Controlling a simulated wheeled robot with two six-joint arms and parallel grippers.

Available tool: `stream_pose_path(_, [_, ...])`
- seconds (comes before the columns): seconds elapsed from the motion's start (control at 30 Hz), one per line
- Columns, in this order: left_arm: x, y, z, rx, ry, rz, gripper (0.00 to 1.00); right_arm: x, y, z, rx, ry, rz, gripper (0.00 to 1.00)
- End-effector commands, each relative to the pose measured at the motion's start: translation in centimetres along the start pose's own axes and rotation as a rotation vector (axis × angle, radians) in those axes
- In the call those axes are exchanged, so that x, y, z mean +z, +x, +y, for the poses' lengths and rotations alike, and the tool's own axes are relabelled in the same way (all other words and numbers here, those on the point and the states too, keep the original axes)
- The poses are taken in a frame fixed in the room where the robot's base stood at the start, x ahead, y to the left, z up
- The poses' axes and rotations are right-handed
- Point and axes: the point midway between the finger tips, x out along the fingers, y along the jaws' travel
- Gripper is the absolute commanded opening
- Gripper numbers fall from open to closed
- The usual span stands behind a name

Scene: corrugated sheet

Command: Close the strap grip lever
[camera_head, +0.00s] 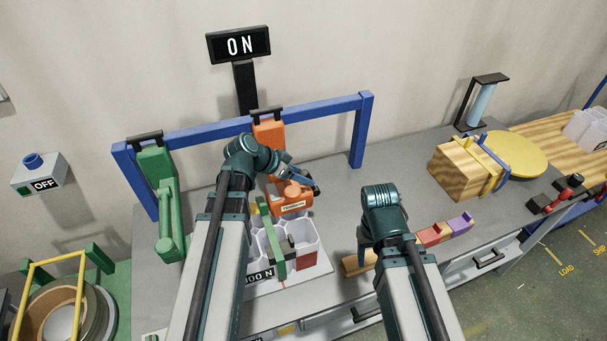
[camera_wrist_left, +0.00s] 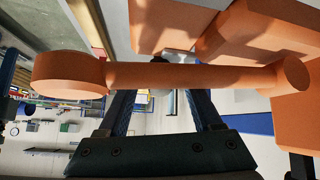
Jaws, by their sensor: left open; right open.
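An orange strap grip (camera_head: 268,135) hangs from the blue rail, partly hidden behind my left arm. In the left wrist view an orange lever bar (camera_wrist_left: 190,76) with round ends crosses in front of my fingers, and blocky orange bodies (camera_wrist_left: 265,30) lie behind it. My left gripper (camera_head: 316,189) is beside the orange parts, with its fingers apart; in the left wrist view the bar hides its fingertips (camera_wrist_left: 162,95). I cannot tell whether they touch the bar. A green strap grip (camera_head: 156,168) with a green lever (camera_head: 168,215) hangs at the left. My right gripper is hidden by its arm.
A labelled orange piece (camera_head: 293,204) sits by a white honeycomb tray (camera_head: 306,241) crossed by a green bar (camera_head: 272,240). A strapped wooden box (camera_head: 455,168) and yellow disc (camera_head: 515,155) stand at the right. The grey table (camera_head: 340,205) is clear between the arms.

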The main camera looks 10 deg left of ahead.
Motion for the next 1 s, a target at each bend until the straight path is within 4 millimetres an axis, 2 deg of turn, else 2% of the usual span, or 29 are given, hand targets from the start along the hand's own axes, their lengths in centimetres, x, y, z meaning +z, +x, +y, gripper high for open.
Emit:
stream_pose_path(0.03, [-0.4,-1.6,0.1,-0.002,-0.002,0.0,0.66,0.1,-1.4,0.1,0.0,0.0,0.0,0.57])
stream_pose_path(0.2, [-0.5,-5.3,0.2,-0.002,-0.002,0.0,0.66,0.2,-4.2,0.4,0.0,-0.001,0.0,0.57])
stream_pose_path(0.5, [-0.3,-10.4,0.1,-0.002,-0.001,-0.001,0.66,0.5,-7.7,0.7,-0.002,0.007,0.0,0.57])
stream_pose_path(0.7, [-0.1,-12.0,0.1,0.0,-0.001,-0.001,0.66,0.5,-8.7,0.8,-0.002,0.01,0.0,0.57])
stream_pose_path(1.0, [0.1,-12.2,0.0,0.0,0.001,-0.001,0.66,0.5,-8.8,0.8,-0.002,0.011,0.0,0.57])
